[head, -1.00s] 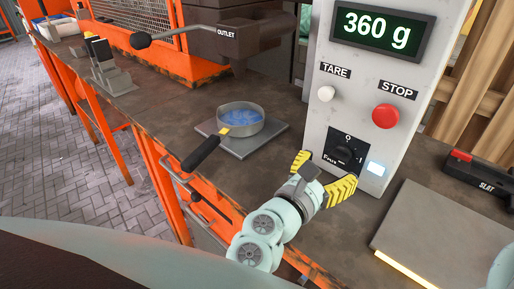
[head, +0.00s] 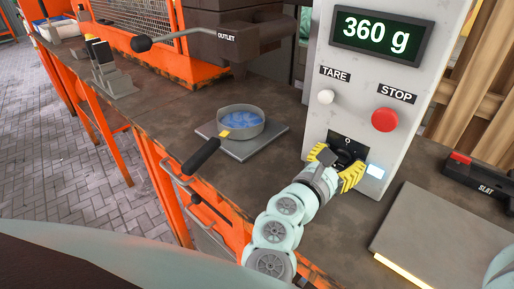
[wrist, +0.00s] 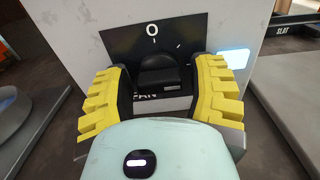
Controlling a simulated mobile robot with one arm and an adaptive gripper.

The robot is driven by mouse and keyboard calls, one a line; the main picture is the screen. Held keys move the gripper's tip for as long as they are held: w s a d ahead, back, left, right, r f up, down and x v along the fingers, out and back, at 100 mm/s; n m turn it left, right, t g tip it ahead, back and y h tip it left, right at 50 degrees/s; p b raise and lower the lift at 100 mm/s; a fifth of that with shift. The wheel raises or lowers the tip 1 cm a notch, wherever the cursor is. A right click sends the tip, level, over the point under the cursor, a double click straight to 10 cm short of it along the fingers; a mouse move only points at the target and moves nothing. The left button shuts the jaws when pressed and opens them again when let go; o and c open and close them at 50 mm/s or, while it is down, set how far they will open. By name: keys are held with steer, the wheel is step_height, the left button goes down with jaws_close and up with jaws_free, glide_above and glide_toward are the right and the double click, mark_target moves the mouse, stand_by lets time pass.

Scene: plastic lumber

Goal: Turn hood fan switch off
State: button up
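The fan switch is a black rotary knob (wrist: 158,72) on a black plate (wrist: 118,45) with a white O mark at the top. In the head view the knob (head: 349,154) is low on the grey control panel (head: 388,88), partly hidden by my gripper. My gripper (head: 336,163) is in front of it with its two yellow fingers spread. In the wrist view the fingers stand to the left and right of the knob, with gaps between, not closed on it. The FAN label is partly covered. I cannot tell where the knob points.
Above the knob are a white TARE button (head: 326,97), a red STOP button (head: 384,120) and a display (head: 376,36) reading 360 g. A small lit square (head: 375,171) is right of the knob. A pan of blue bits (head: 241,121) sits on a plate to the left.

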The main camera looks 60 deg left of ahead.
steer(key=c, duration=0.9)
steer(key=shift+o, duration=0.2)
steer(key=shift+n, duration=0.3)
steer(key=n, duration=0.3)
steer(key=shift+n, duration=0.4)
steer(key=n+p, duration=0.2)
steer(key=n, duration=0.2)
steer(key=n+p, duration=0.3)
steer(key=n, duration=0.2)
steer(key=shift+n+p, duration=0.3)
steer(key=shift+n, duration=0.1)
steer(key=shift+n+p, duration=1)
steer(key=shift+n, duration=0.9)
steer(key=shift+f, duration=0.1)
